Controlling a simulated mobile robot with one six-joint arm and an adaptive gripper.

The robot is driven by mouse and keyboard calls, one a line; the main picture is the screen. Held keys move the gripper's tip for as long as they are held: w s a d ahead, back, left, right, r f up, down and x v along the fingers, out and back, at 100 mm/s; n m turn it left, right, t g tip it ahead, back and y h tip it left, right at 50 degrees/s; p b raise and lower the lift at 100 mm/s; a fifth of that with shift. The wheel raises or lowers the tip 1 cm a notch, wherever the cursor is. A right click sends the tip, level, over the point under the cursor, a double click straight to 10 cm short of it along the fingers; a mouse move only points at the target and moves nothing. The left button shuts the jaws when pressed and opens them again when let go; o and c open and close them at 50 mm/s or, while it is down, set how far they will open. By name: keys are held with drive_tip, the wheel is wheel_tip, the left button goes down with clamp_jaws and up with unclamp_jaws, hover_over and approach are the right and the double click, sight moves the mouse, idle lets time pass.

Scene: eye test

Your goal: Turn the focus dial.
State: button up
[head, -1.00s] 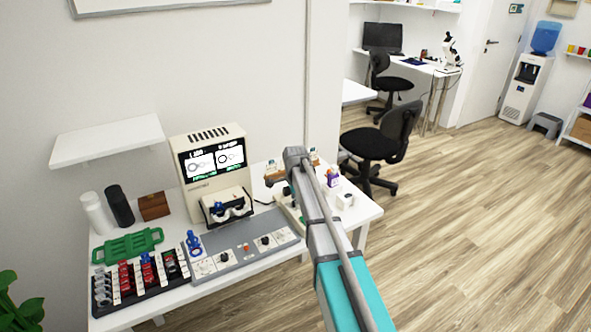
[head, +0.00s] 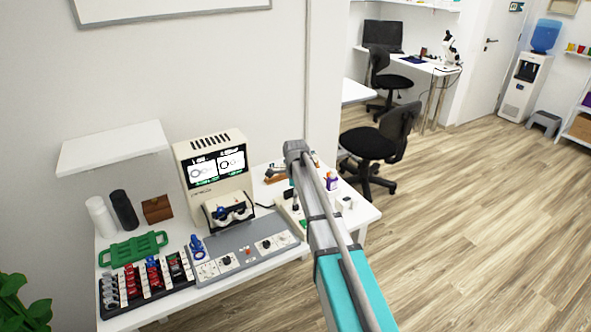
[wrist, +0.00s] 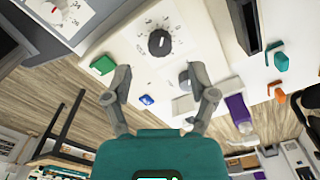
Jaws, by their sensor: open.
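A round black dial (wrist: 159,43) with a pointer and printed scale marks sits on a pale panel in the upper middle of the wrist view. I cannot read a label that names it as the focus dial. My gripper (wrist: 162,78) is open and empty, with one finger on each side below the dial in the picture. The fingers look apart from the dial. In the head view my arm covers part of the right side of the table, and the gripper cannot be made out there. The grey control panel (head: 218,262) there carries small knobs.
A beige tester with a screen (head: 217,167) stands on the white table. A green tray (head: 133,249) and a rack of coloured parts (head: 147,281) are at left. A purple-and-white bottle (head: 331,182) stands at right. In the wrist view, green (wrist: 103,65) and blue (wrist: 147,100) pieces lie nearby.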

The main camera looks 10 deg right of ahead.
wheel_tip(320, 180, up, 9)
drive_tip(key=p, duration=0.8)
idle(0.6)
drive_tip(key=s+a+n, duration=0.1)
drive_tip(key=s+n, duration=1.9)
drive_tip(key=s, duration=0.9)
drive_tip(key=shift+a+n, duration=0.2)
drive_tip(key=shift+n, duration=0.1)
drive_tip(key=shift+s, duration=0.1)
drive_tip(key=shift+c, duration=1.1)
drive_tip(key=shift+s, duration=0.15)
